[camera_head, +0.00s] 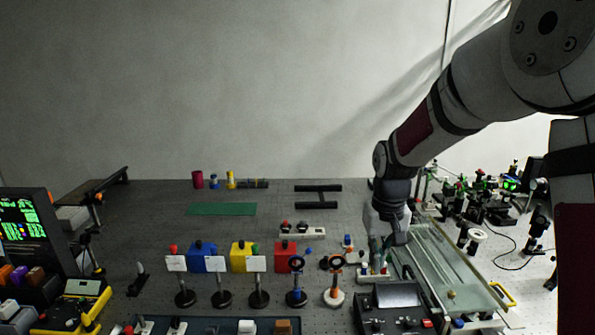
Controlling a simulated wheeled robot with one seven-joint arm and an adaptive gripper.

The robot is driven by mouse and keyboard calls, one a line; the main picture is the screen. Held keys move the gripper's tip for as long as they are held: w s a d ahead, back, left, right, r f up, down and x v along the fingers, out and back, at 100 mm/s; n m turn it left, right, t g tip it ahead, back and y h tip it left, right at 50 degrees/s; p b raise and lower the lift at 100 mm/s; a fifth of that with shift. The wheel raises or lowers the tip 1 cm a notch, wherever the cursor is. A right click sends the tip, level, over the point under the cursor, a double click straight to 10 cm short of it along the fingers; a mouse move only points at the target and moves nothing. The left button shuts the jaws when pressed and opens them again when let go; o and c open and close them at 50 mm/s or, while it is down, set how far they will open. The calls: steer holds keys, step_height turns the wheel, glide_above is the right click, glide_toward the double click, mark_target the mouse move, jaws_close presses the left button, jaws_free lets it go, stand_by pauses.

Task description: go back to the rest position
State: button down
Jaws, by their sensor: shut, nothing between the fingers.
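My gripper (378,262) hangs at the end of my arm, which reaches in from the upper right. It points down over the bench just left of a glass-topped tray (450,265). Its fingers are shut with nothing between them. Small parts stand close around the fingertips, and I cannot tell whether they touch.
Several post-mounted optics, including an orange-ringed one (335,263), stand left of my gripper. Blue (203,262), yellow (241,262) and red (288,262) boxes stand behind them. A black device (395,310) sits in front. Crowded optics fill the right. The wall behind is bare.

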steer(key=s+r+t, duration=0.2)
steer(key=s+r, duration=1)
steer(key=s+r+t, duration=0.2)
steer(key=s+r, duration=0.1)
steer(key=s, duration=1.1)
steer(key=shift+s+r+t, duration=0.15)
steer(key=shift+s+t, duration=0.15)
steer(key=shift+t, duration=0.1)
